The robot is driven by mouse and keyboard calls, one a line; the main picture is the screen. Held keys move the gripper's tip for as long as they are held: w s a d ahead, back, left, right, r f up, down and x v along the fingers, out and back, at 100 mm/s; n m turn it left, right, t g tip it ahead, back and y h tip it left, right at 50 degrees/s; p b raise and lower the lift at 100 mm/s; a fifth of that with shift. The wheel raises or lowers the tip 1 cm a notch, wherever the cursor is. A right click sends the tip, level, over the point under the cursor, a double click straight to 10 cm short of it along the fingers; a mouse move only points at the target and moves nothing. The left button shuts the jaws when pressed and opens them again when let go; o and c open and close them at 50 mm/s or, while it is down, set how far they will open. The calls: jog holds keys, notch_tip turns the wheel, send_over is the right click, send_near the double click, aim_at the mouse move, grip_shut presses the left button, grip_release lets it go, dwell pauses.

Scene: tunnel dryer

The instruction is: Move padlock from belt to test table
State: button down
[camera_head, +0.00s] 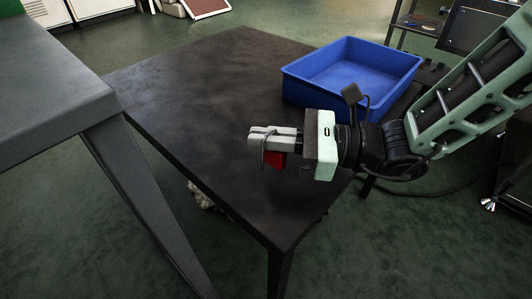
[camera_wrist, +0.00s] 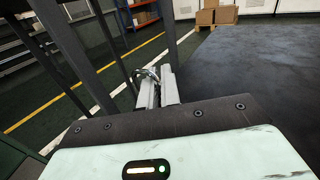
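The padlock has a red body (camera_head: 279,160) and a thin metal shackle, which also shows in the wrist view (camera_wrist: 151,73). My gripper (camera_head: 265,134) is shut on the padlock, with the red body hanging below the fingers. In the wrist view my gripper's fingers (camera_wrist: 157,90) are close together around the shackle, and the red body is hidden. My gripper holds the padlock above the near right part of a dark table (camera_head: 190,110), apart from its top. No belt is clearly recognisable.
A blue bin (camera_head: 350,84) stands at the table's far right. A grey metal structure (camera_head: 50,90) with a slanted leg is at the left. The left and middle of the dark table are clear. Cardboard boxes (camera_wrist: 216,14) show far off in the wrist view.

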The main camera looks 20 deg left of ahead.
aim_at(266, 155)
jog(key=shift+f+b, duration=0.7)
jog(key=shift+f, duration=1.25)
jog(key=shift+f, duration=0.15)
jog(key=c, duration=1.6)
grip_release()
